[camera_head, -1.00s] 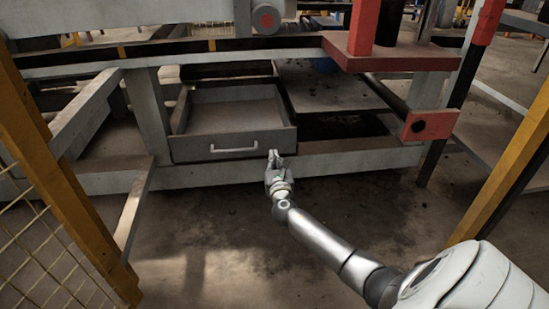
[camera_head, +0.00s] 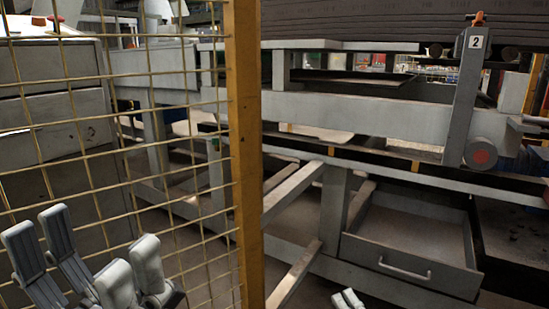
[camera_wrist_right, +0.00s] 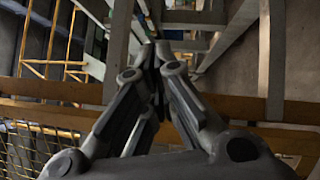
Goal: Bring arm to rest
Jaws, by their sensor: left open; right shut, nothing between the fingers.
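My left gripper (camera_head: 97,248) is at the bottom left of the head view, with its grey fingers spread apart and pointing up. It is empty, and its arm is out of the picture. The yellow wire fence shows around and between its fingers. My right gripper (camera_head: 348,299) shows only its fingertips at the bottom edge of the head view, just left of and below the drawer front. In the right wrist view my right gripper (camera_wrist_right: 160,52) has its fingertips together with nothing held. The rest of the right arm is hidden below the head view.
A grey drawer (camera_head: 400,268) stands pulled out and empty under the conveyor frame (camera_head: 370,113). A yellow post (camera_head: 246,150) and wire mesh (camera_head: 110,150) fill the left side. A grey lever marked 2 (camera_head: 466,95) stands at the right.

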